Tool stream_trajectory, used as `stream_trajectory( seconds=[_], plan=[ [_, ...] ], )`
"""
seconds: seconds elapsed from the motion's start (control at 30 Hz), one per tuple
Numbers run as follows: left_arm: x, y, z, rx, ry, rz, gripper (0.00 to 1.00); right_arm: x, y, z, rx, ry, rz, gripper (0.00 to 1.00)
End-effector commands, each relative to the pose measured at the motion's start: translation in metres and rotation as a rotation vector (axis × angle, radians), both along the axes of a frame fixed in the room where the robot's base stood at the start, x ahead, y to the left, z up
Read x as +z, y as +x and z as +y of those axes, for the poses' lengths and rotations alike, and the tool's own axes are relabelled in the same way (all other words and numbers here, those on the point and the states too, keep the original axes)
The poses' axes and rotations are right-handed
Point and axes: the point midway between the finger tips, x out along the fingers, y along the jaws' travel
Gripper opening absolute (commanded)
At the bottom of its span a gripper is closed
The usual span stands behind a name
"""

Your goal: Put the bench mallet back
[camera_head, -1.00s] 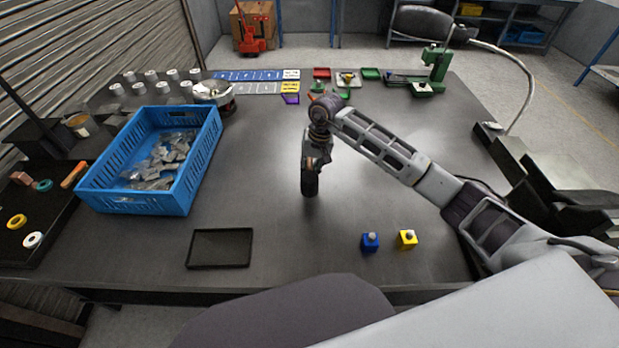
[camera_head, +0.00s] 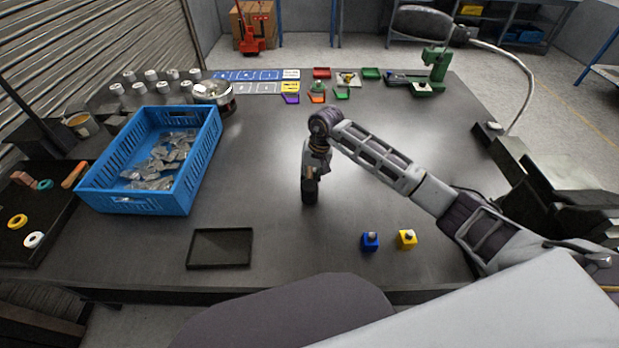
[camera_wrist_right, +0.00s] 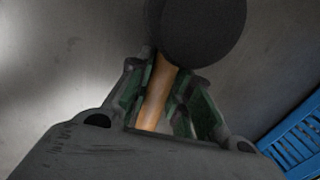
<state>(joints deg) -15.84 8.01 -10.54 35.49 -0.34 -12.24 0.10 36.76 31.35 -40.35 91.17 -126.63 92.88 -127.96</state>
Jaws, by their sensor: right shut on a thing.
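The bench mallet has a round black head (camera_wrist_right: 200,28) and a light wooden handle (camera_wrist_right: 155,95) in the right wrist view. My right gripper (camera_wrist_right: 158,75) is shut around the handle, close below the head. In the head view my right gripper (camera_head: 314,165) points down over the middle of the table, with the dark mallet head (camera_head: 309,192) at its lower end. The arm hides most of the handle there. I cannot tell whether the head touches the tabletop. My left gripper is not in view.
A black tray (camera_head: 190,262) lies front left of the mallet. A blue crate (camera_head: 130,202) with metal pieces stands farther left. A blue block (camera_head: 370,242) and a yellow block (camera_head: 407,240) stand at the front right. The tabletop around the mallet is clear.

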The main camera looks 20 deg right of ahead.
Motion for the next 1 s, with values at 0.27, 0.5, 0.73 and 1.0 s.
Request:
stream_trajectory(
  seconds=[0.27, 0.5, 0.73, 1.0],
  plan=[
    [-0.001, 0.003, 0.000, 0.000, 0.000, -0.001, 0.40, -0.001, 0.000, 0.000, 0.000, 0.000, 0.000, 0.41],
    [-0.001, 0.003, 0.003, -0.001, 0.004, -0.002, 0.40, -0.001, 0.000, 0.000, 0.000, 0.000, 0.000, 0.42],
    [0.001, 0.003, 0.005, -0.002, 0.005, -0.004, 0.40, 0.000, 0.000, 0.000, 0.000, 0.000, 0.000, 0.42],
    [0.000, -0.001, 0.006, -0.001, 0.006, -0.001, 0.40, 0.021, 0.000, -0.005, -0.001, -0.002, -0.003, 0.42]
  ],
)
